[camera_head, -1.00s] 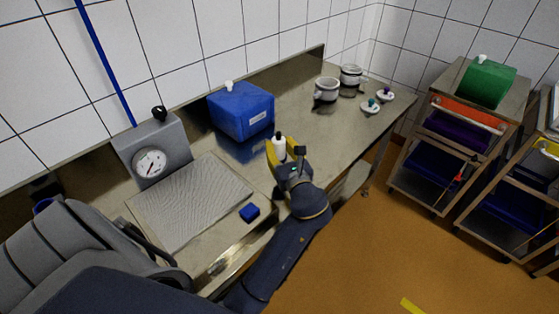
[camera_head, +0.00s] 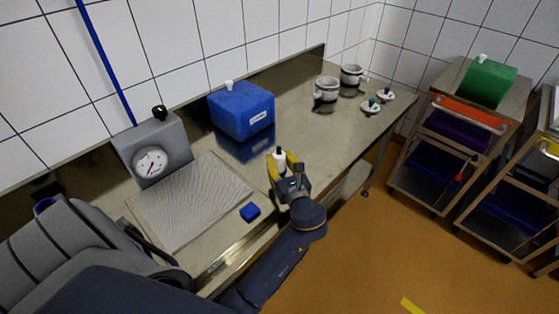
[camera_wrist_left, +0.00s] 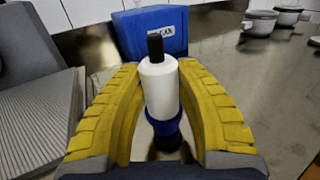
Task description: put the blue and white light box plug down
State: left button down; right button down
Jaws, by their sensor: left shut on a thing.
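The blue and white plug (camera_wrist_left: 160,88) has a white body, a black tip and a blue lower part. My left gripper (camera_head: 283,163) has yellow fingers that stand on either side of the plug in the left wrist view, and it is shut on it. The plug is upright, black tip up, and its white top shows in the head view (camera_head: 280,154). The gripper is over the front part of the steel bench (camera_head: 310,128). Whether the plug's foot touches the bench is hidden. My right gripper is not in view.
A blue labelled box (camera_head: 243,112) stands behind the gripper. White pots (camera_head: 326,90) and lids (camera_head: 370,107) stand at the far right. Bare bench lies right of the gripper.

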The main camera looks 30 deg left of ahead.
aim_at(281, 164)
pick_arm(q)
jog(key=c, duration=1)
grip_release()
jog(key=shift+f, duration=0.1)
jog(key=shift+c, duration=0.2)
jog(key=shift+v, duration=3.75)
